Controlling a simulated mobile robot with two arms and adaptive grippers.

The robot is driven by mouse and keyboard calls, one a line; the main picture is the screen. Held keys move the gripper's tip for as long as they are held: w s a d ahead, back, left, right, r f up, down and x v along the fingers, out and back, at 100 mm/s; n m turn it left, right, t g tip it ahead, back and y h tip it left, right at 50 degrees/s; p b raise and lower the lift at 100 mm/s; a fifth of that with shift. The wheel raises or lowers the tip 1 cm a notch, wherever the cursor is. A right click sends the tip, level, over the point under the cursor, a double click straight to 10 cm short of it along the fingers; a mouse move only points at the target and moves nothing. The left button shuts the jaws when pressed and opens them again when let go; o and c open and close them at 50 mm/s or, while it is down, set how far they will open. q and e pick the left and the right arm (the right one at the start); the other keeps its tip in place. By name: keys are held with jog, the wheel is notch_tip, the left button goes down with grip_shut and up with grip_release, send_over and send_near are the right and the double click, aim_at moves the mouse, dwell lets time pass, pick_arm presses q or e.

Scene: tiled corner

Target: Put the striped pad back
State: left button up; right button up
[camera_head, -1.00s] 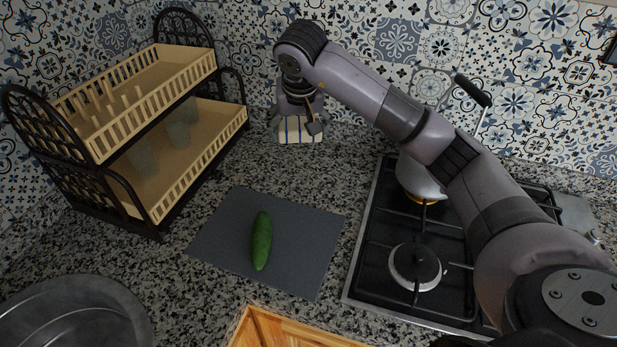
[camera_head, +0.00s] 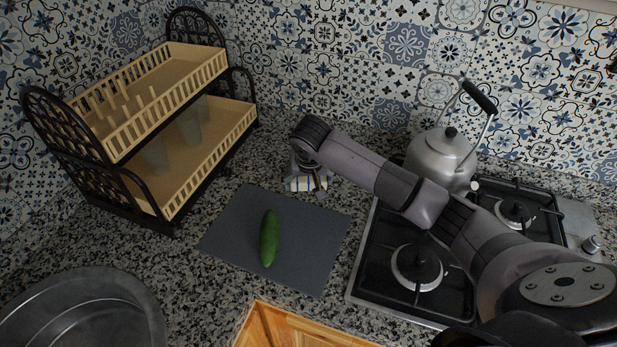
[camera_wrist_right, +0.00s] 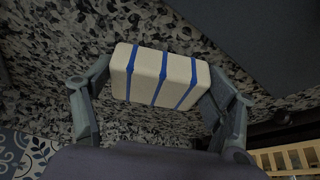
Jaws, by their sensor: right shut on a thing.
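The striped pad is a cream block with blue stripes. In the right wrist view the pad (camera_wrist_right: 160,77) sits between the fingers of my right gripper (camera_wrist_right: 160,88), which is shut on it. In the head view the pad (camera_head: 304,184) shows under the end of my right arm, by the upper right corner of the dark grey mat. My right gripper (camera_head: 310,178) is largely hidden there by its own wrist. From these views I cannot tell whether the pad touches the counter. My left gripper is not in view.
A green cucumber (camera_head: 269,238) lies on the grey mat (camera_head: 225,235). A two-tier rack (camera_head: 190,185) stands at left. A gas stove (camera_head: 365,275) with a kettle (camera_head: 437,160) is at right, close to my arm. A metal basin (camera_head: 140,290) is at lower left.

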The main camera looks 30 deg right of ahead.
jog(key=shift+f, duration=0.15)
jog(key=o, duration=1.1)
jog(key=shift+r, duration=0.4)
jog(key=b+v, duration=0.2)
jog(key=v, duration=0.9)
jog(key=shift+s+a+r, duration=0.1)
jog(key=shift+s+r, duration=0.15)
jog(key=shift+r, duration=0.05)
